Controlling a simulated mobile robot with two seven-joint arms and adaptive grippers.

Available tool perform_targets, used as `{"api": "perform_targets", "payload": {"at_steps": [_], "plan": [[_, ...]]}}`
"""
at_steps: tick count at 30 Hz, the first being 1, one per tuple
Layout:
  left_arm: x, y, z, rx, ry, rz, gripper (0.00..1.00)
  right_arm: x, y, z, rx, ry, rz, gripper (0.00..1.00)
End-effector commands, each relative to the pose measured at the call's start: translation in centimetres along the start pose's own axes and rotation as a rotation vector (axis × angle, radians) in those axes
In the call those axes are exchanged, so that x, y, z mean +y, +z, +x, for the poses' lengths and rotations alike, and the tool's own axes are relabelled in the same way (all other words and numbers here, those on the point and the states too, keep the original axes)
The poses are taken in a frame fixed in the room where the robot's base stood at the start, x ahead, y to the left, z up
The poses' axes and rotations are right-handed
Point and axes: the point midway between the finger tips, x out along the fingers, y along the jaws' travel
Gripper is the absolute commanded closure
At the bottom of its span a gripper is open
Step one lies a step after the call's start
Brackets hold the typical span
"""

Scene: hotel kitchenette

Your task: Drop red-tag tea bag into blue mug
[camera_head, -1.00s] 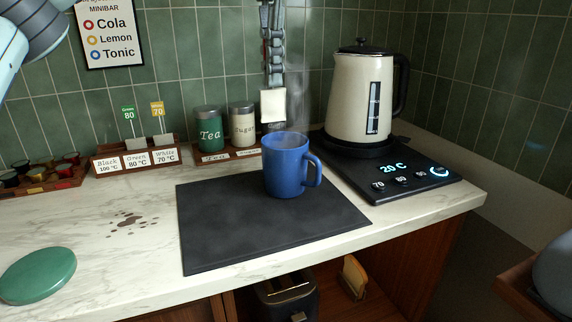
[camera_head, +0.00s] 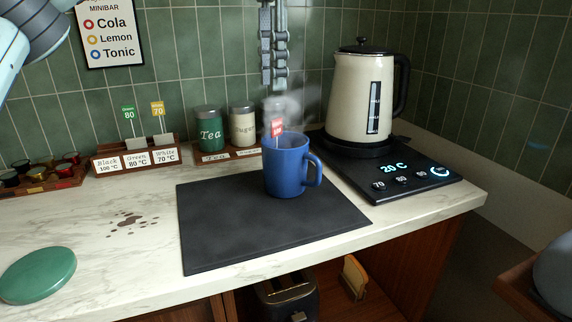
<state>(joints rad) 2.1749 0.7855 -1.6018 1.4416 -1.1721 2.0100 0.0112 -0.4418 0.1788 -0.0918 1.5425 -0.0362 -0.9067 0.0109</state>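The blue mug (camera_head: 286,172) stands upright on the dark mat (camera_head: 225,235), near its back edge, with faint steam above it. The red tag (camera_head: 277,127) of the tea bag shows just above the mug's rim on the left side. The bag itself is out of sight, apparently inside the mug. My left gripper (camera_head: 274,84) hangs above the mug, fingers down and apart, with nothing between them and clear of the tag. My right gripper is not in view.
The kettle (camera_head: 358,98) stands on its black base right of the mug. Tea (camera_head: 209,133) and sugar (camera_head: 242,127) canisters stand behind. The tea rack (camera_head: 138,157) and a capsule tray (camera_head: 45,180) are at left. A green lid-like disc (camera_head: 37,275) lies front left.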

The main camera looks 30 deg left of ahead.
Motion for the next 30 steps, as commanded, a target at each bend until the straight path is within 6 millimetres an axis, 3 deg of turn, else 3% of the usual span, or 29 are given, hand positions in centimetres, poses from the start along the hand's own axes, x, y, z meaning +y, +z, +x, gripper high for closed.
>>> {"api": "perform_targets", "payload": {"at_steps": [14, 21, 30], "plan": [[-0.1, 0.0, -9.2, -0.005, 0.008, -0.005, 0.71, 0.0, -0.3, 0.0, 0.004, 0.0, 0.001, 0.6], [0.0, 0.0, -11.2, 0.0, 0.001, -0.001, 0.71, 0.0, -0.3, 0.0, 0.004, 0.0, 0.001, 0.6], [0.0, 0.0, -11.6, -0.002, 0.001, 0.0, 0.71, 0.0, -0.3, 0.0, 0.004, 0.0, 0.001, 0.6]]}}
